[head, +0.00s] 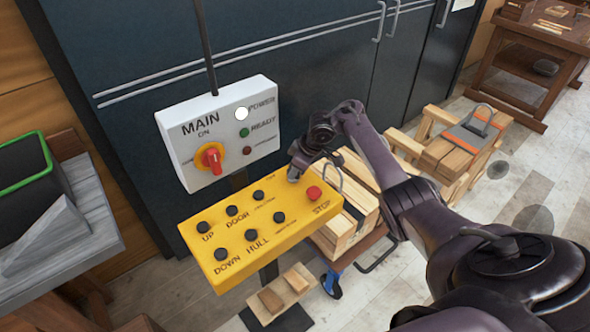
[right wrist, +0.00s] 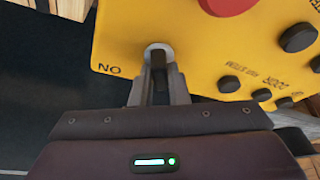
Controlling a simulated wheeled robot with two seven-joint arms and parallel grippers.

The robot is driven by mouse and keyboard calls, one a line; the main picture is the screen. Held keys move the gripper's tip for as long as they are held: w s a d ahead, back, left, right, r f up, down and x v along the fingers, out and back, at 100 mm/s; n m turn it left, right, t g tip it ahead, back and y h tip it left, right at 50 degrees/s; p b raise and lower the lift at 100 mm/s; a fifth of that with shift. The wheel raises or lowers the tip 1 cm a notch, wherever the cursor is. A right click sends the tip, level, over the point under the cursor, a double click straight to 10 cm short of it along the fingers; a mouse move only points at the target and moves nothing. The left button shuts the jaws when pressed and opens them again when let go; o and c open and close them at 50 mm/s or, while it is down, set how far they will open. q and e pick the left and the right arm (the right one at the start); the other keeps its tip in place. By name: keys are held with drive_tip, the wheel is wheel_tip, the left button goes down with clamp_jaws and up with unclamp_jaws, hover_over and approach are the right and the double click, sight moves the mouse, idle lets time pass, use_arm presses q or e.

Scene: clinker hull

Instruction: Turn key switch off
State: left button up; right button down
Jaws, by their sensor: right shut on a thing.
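The yellow control panel (head: 225,262) stands on a post in the middle of the head view. Its key switch sits at the far right corner, hidden there behind my right gripper (head: 294,174). In the right wrist view, the key switch (right wrist: 159,47) shows as a round silver collar on the yellow face, with an upside-down ON label (right wrist: 109,70) beside it. My right gripper (right wrist: 160,75) is shut on the key at this collar. The key itself is mostly hidden between the fingers, so its angle is hard to tell. My left gripper is out of view.
The red STOP button (head: 314,194) is close to my right gripper, and several black buttons (head: 279,217) cover the panel. A white MAIN box (head: 232,130) with a red rotary switch (head: 211,158) stands behind.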

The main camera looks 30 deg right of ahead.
idle(0.3)
drive_tip(key=c, duration=1.4)
unclamp_jaws()
drive_tip(key=b+v, duration=0.1)
drive_tip(key=v, duration=0.6)
drive_tip(key=shift+d+r, duration=0.2)
drive_tip(key=shift+r, duration=0.1)
drive_tip(key=shift+s, duration=0.2)
